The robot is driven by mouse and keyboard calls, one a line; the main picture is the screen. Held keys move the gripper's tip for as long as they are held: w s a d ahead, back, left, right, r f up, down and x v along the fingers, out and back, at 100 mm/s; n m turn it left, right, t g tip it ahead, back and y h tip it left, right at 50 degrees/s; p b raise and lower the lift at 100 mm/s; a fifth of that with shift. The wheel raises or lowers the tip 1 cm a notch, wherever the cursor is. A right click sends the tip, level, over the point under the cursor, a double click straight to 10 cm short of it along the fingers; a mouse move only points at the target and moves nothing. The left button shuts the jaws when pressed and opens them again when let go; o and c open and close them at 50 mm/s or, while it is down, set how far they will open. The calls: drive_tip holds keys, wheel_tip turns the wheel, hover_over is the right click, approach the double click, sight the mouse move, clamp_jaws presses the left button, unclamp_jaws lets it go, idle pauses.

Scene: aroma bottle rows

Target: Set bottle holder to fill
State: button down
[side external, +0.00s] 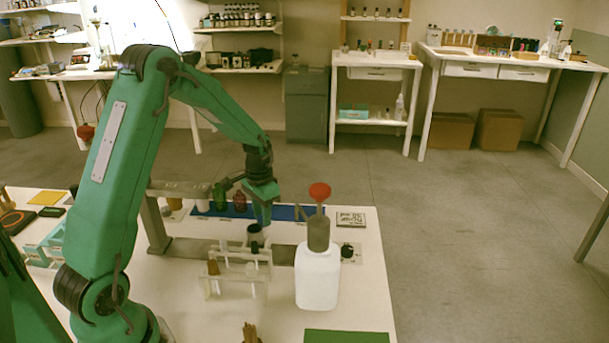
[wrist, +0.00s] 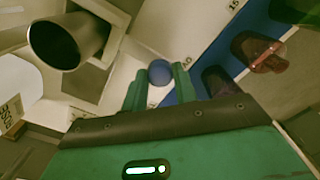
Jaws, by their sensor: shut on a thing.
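My gripper (side external: 262,219) points down just behind a dark open cup (side external: 255,233), near the middle of the table. In the wrist view my gripper (wrist: 159,72) has its two green fingers on either side of a blue round knob (wrist: 160,73) and is shut on it. The open cup (wrist: 62,43) shows at the upper left there, set in a pale square holder (wrist: 103,38), apart from the fingers. Whether the knob is joined to this holder I cannot tell. No fill marking is readable.
A test-tube rack (side external: 236,277) stands in front. A green bottle (side external: 220,196) and a dark red bottle (side external: 240,202) stand behind, by a blue strip (side external: 285,212).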

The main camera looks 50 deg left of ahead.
drive_tip(key=w+d, duration=0.7)
drive_tip(key=shift+w+d, duration=0.35)
drive_tip(key=c, duration=1.1)
unclamp_jaws()
drive_tip(key=shift+a+r, duration=0.1)
drive_tip(key=shift+r, duration=0.05)
wheel_tip(320, 180, up, 8)
drive_tip(key=shift+f, duration=0.2)
